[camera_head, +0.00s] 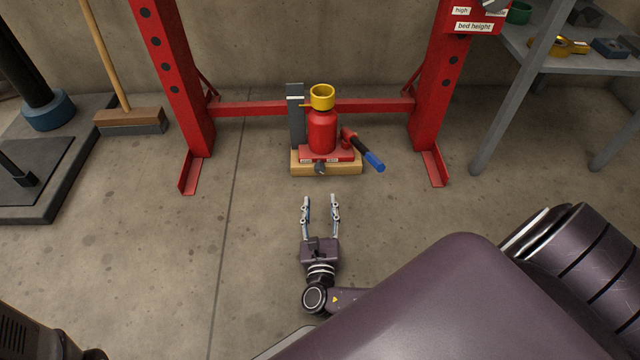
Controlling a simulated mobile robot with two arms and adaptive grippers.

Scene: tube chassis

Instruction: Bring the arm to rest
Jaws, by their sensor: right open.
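My right gripper (320,203) is open and empty, its two fingers pointing away from me toward the back wall. It is over the concrete floor, in front of the red bottle jack (322,132). The jack stands upright on a wooden block (299,169) and has a yellow ring on top. A handle with a blue end (374,161) sticks out from the jack to the right. A gap shows between my fingertips and the block. My right arm comes in from the lower right. My left gripper is not in view.
A red press frame (178,80) stands around the jack, with uprights at both sides and a crossbar behind. A grey shelf (580,62) with tools stands at the right. A broom (130,120) and a dark machine base (60,165) stand at the left. The floor between is clear.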

